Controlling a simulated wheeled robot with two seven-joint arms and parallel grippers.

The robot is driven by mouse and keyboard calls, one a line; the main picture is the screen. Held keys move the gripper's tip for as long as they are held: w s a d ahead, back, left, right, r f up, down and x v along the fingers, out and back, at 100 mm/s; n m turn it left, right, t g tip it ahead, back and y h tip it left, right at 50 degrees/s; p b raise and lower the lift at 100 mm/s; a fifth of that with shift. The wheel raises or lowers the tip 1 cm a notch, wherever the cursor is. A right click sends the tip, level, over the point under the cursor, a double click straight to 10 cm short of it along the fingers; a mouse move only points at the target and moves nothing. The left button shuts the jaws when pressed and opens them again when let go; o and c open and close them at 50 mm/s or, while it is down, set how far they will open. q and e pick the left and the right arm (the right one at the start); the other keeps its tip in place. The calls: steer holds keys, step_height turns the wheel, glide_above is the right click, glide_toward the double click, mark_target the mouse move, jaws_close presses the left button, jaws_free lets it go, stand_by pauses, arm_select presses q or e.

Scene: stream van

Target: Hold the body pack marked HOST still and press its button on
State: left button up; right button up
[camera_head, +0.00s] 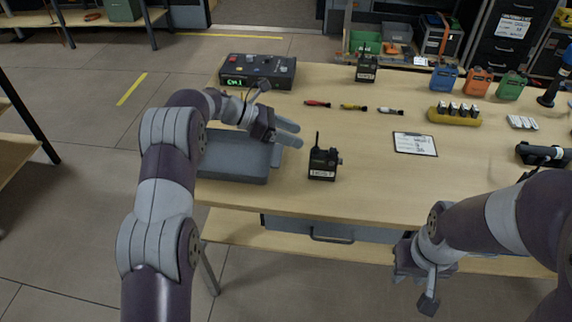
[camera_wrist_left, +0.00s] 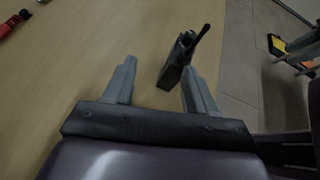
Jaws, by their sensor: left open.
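A black body pack (camera_head: 322,172) with a stub antenna and a white label stands upright near the table's front edge. A second black body pack (camera_head: 366,72) stands at the back of the table. Both labels are too small to read surely, so I cannot tell which is marked HOST. My left gripper (camera_head: 296,134) is open and empty, above and left of the nearer pack. In the left wrist view a dark pack with an antenna (camera_wrist_left: 176,63) shows just beyond the open fingers (camera_wrist_left: 159,72), closer to the right finger. My right gripper (camera_head: 416,284) hangs in front of the table edge.
A grey tray (camera_head: 235,177) lies beneath my left gripper, left of the nearer pack. A black control box (camera_head: 258,70), several screwdrivers (camera_head: 353,107), a clipboard (camera_head: 414,144) and a yellow battery holder (camera_head: 454,117) are on the table. The wood between pack and clipboard is clear.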

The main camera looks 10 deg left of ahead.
mark_target(318, 164)
arm_select(q)
steer(key=s+f+m+g, duration=0.1)
steer(key=s+a+f+m+g, duration=0.1)
steer(key=m, duration=0.1)
steer(key=shift+s+f, duration=0.1)
steer(key=shift+f, duration=0.3)
steer(key=shift+y, duration=0.3)
steer(key=x, duration=0.5)
steer(key=shift+s+d+f, duration=0.1)
steer(key=shift+d+f, duration=0.05)
steer(key=shift+d, duration=0.25)
steer(key=b+x, duration=0.2)
steer(key=shift+d+f, duration=0.2)
steer(key=shift+f, duration=0.15)
steer(key=shift+d+f+b, duration=0.2)
steer(key=shift+d+b, duration=0.15)
steer(key=shift+d, duration=0.4)
arm_select(e)
step_height(318, 164, down, 3)
steer(key=shift+s+f, duration=0.1)
steer(key=shift+s, duration=0.05)
arm_select(q)
steer(key=c, duration=0.9)
arm_select(e)
jaws_close()
